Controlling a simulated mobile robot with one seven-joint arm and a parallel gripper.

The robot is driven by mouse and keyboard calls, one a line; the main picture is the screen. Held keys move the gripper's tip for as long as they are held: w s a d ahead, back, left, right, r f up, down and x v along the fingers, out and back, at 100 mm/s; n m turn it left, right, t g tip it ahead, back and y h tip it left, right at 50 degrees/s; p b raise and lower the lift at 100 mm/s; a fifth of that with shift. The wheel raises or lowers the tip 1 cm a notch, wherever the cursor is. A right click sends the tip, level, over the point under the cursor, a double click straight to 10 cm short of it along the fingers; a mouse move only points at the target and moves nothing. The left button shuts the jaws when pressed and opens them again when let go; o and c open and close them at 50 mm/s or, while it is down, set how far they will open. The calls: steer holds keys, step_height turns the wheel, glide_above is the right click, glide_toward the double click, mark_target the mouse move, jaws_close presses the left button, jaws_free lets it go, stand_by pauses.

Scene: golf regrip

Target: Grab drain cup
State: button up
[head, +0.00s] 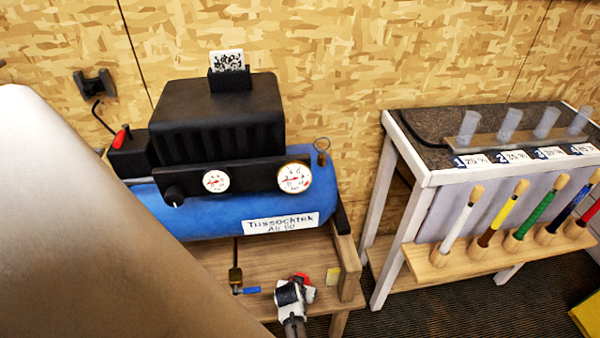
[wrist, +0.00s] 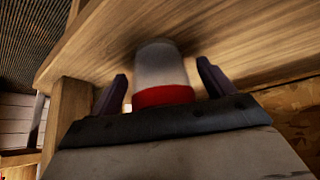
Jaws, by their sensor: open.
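The drain cup, as I take it, is a pale grey cylinder (wrist: 160,66) with a red band at its near end, in the middle of the wrist view. My gripper (wrist: 164,84) is open, with one dark finger on each side of the cup and a visible gap at each side. In the head view my gripper (head: 292,295) is low at the wooden stand's right part, under the compressor. A bit of red (head: 304,279) shows beside it; the rest of the cup is hidden there.
The blue compressor tank (head: 230,212) sits above the wooden stand (head: 345,262). A drain valve with a blue handle (head: 247,290) hangs left of my gripper. A bench (head: 408,150) with several colored grips stands at right. A wooden board (wrist: 110,55) lies close beyond the cup.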

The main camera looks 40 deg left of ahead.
steer(key=c, duration=1.1)
steer(key=shift+o, duration=0.2)
steer(key=shift+r, duration=0.1)
